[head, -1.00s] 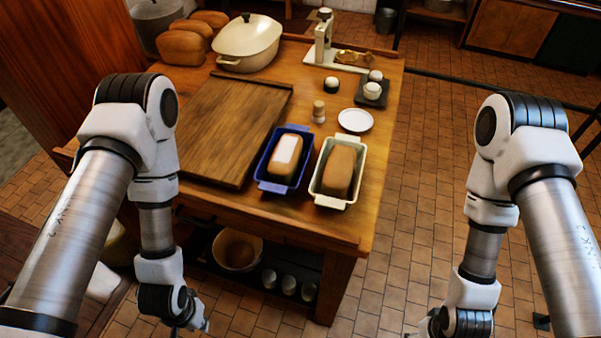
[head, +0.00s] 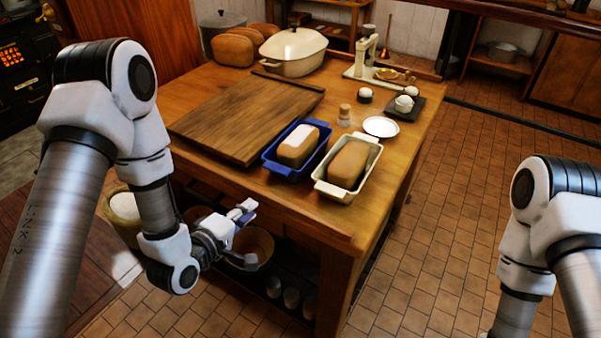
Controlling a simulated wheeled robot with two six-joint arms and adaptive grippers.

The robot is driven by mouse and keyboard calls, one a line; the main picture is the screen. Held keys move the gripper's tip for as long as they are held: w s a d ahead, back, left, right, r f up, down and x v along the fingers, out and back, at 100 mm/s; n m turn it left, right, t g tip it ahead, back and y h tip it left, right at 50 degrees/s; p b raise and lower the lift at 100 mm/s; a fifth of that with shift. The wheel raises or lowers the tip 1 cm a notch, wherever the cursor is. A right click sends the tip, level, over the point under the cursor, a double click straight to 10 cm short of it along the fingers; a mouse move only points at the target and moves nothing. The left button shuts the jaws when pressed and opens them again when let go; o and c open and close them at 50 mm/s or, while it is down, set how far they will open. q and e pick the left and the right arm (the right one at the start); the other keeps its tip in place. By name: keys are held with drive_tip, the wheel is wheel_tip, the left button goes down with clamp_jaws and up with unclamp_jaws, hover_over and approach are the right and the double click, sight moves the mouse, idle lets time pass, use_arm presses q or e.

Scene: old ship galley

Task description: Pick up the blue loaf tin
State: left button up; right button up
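The blue loaf tin (head: 267,161) stands on the wooden table, with a brown loaf (head: 298,146) in it that has a white patch on top. A cream loaf tin (head: 320,187) with another brown loaf (head: 349,164) stands close on its right. My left gripper (head: 247,232) is in front of the table's near side, below the tabletop and to the lower left of the blue tin. Its fingers are apart with nothing between them. My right arm is at the lower right, and its gripper is out of the picture.
A wooden board (head: 250,115) lies left of the blue tin. A small shaker (head: 344,115), a white saucer (head: 381,127) and a dark tray (head: 410,112) lie behind the tins. A cream lidded pot (head: 294,50) and loaves (head: 234,47) stand at the back. Bowls and cups sit on the shelf below.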

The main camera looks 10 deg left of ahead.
sight(268, 169)
use_arm(q)
drive_tip(key=w+r+t+b, duration=0.1)
drive_tip(key=w+r+n+t+b, duration=0.1)
drive_tip(key=w+r+t, duration=0.1)
drive_tip(key=r, duration=0.1)
drive_tip(key=shift+w+a+r+h+b, duration=0.1)
drive_tip(key=shift+w+a+h+b, duration=0.05)
drive_tip(key=shift+a+h+b, duration=0.25)
drive_tip(key=p+x, duration=0.1)
drive_tip(key=x, duration=0.2)
drive_tip(key=d+x, duration=0.1)
drive_tip(key=x, duration=0.3)
drive_tip(key=shift+w+d+p, duration=0.1)
drive_tip(key=shift+d+p, duration=0.05)
drive_tip(key=shift+p, duration=0.2)
drive_tip(key=shift+r, duration=0.1)
clamp_jaws()
use_arm(e)
drive_tip(key=shift+a+f, duration=0.1)
drive_tip(key=shift+f, duration=1.6)
